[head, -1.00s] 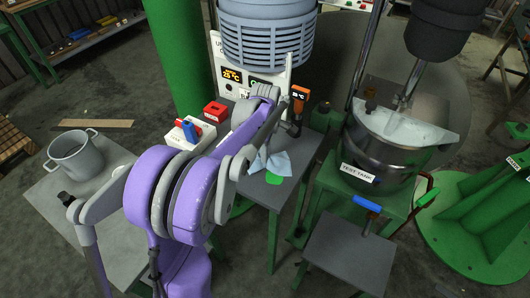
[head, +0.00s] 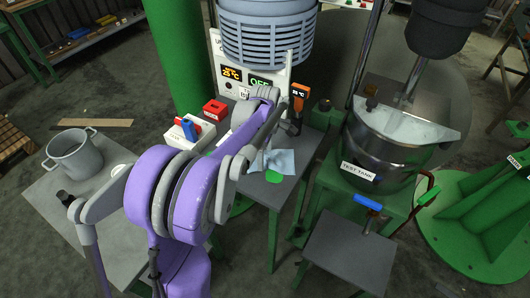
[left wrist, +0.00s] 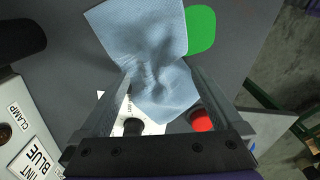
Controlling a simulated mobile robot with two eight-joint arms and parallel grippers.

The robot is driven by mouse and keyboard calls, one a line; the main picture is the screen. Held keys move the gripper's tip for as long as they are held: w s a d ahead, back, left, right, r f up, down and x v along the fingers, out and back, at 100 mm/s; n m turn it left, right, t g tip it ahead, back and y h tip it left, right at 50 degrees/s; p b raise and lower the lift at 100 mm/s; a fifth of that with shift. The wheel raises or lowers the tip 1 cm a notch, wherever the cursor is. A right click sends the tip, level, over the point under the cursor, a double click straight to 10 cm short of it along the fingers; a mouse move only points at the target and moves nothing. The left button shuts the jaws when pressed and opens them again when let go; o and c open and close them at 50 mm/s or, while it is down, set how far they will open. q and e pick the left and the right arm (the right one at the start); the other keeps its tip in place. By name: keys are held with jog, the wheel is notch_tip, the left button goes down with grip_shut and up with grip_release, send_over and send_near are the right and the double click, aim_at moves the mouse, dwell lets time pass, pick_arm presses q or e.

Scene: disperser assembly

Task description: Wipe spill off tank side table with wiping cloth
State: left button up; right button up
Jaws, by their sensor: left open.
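The wiping cloth (head: 283,160) is a light blue, rumpled sheet on the grey side table (head: 255,190) beside the test tank. It also shows in the left wrist view (left wrist: 145,40), bunched up in its middle. The spill (head: 273,177) is a flat bright green patch at the cloth's near edge. In the left wrist view the spill (left wrist: 203,30) lies beside the cloth, partly covered by it. My left gripper (left wrist: 162,76) is open, with its fingers on either side of the cloth's bunched part. In the head view my arm hides part of the cloth. My right gripper is not in view.
The test tank (head: 375,165) stands right of the side table. A control box (head: 245,75) is behind the cloth. A grey pot (head: 75,155) stands on the left table.

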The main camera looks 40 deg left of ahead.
pick_arm(q)
jog(key=shift+f, duration=0.6)
jog(key=shift+c, duration=0.3)
grip_shut()
jog(key=shift+r, duration=0.1)
dwell(0.4)
